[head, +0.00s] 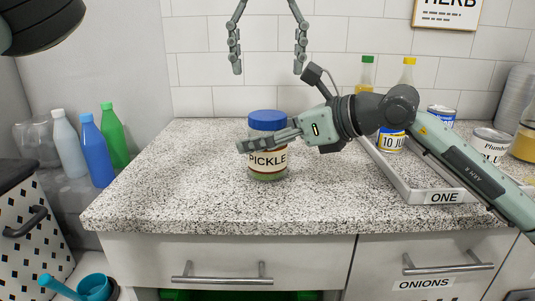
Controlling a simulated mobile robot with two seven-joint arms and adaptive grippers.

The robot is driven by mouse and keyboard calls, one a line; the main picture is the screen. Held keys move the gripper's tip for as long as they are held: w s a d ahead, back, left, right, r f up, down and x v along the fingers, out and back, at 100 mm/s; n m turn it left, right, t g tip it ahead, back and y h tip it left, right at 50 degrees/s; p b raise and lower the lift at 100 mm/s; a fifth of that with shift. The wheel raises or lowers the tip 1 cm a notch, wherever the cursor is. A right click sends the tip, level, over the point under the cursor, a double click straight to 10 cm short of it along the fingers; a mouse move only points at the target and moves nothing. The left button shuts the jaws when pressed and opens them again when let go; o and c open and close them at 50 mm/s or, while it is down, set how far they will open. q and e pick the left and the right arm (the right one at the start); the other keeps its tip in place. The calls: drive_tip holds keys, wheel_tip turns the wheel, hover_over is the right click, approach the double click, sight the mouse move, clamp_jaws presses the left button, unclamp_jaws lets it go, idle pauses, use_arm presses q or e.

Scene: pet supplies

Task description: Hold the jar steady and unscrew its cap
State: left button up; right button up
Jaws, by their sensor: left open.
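The pickle jar (267,166) stands upright on the speckled counter, with a blue cap (267,117) on top. Its label is partly covered. My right gripper (265,140) reaches in from the right and is shut on the jar just below the cap. One finger lies across the jar's front; the other is hidden behind it. My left gripper (268,70) points down above and behind the jar in the picture, with its two fingers wide apart and nothing between them. The cap is clear of the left fingers.
A grey tray marked ONE (440,197) with cans and bottles stands to the right, partly behind my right arm. Blue (97,150) and green bottles stand at the left beyond the counter. The counter left of the jar is clear. Drawers with handles are below.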

sight(267, 115)
clamp_jaws()
use_arm(q)
drive_tip(key=m, duration=0.3)
drive_tip(key=shift+m, duration=0.4)
drive_tip(key=m, duration=3.6)
drive_tip(key=shift+f+m, duration=0.4)
drive_tip(key=shift+f, duration=0.2)
wheel_tip(267, 115, down, 7)
drive_tip(key=shift+r, duration=0.1)
